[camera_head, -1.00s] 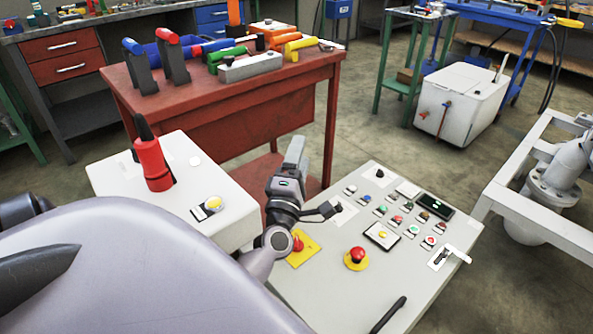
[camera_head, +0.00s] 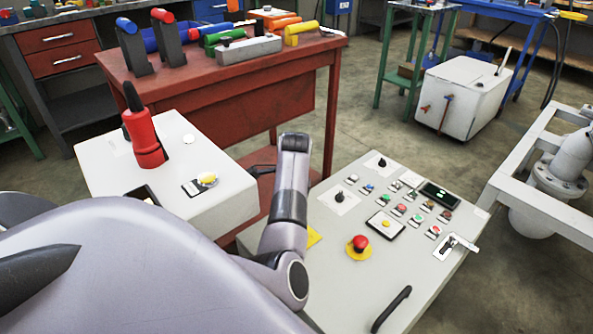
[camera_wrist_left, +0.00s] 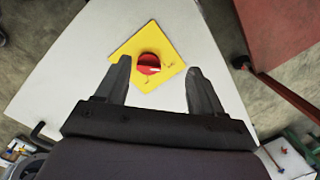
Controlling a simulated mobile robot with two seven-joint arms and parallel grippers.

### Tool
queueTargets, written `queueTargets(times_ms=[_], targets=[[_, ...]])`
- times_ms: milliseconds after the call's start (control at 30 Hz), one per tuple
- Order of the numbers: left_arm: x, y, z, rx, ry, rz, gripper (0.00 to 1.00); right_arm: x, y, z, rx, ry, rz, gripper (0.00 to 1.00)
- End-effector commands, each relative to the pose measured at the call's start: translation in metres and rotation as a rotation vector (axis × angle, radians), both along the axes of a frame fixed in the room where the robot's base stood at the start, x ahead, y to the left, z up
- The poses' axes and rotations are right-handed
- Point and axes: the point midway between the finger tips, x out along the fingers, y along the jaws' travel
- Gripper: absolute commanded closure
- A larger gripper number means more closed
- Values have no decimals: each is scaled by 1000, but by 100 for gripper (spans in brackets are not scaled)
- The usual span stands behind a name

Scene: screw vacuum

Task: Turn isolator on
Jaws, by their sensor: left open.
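The isolator is a round red knob (camera_wrist_left: 148,63) on a square yellow plate (camera_wrist_left: 160,45), seen in the left wrist view. In the head view my arm hides the knob, and only a sliver of the yellow plate (camera_head: 314,237) shows. My left gripper (camera_wrist_left: 158,67) is open, with one finger on each side of the knob in the picture. Nothing is between the fingers that they touch; how far they are above the panel I cannot tell. In the head view the fingers are hidden behind my arm. My right gripper is not in view.
The sloped control panel (camera_head: 335,265) carries a red emergency button (camera_head: 360,243), black knobs (camera_head: 340,196), several small buttons and a black handle (camera_head: 391,310). A white box (camera_head: 215,215) with a red-and-black device (camera_head: 146,140) stands left. A red workbench (camera_head: 230,95) stands behind.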

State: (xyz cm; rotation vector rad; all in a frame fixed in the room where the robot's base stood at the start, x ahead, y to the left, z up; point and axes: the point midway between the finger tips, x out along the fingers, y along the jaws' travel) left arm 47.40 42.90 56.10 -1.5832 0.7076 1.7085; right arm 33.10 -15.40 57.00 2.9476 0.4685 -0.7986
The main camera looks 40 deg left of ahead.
Motion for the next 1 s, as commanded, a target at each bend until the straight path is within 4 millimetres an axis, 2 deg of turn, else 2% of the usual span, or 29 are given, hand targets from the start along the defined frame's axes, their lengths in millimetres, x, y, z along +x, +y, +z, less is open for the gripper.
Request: queueTargets(times_ms=[33,167,600,767,1000], targets=[[5,-10,0,-53,-10,16,32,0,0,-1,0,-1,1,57],[9,-23,-3,-121,-17,36,32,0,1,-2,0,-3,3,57],[8,-23,-63,-125,-15,37,32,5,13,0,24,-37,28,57],[9,-23,-70,-124,-18,37,32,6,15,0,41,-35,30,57],[9,-23,-70,-124,-18,37,32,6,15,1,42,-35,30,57]])
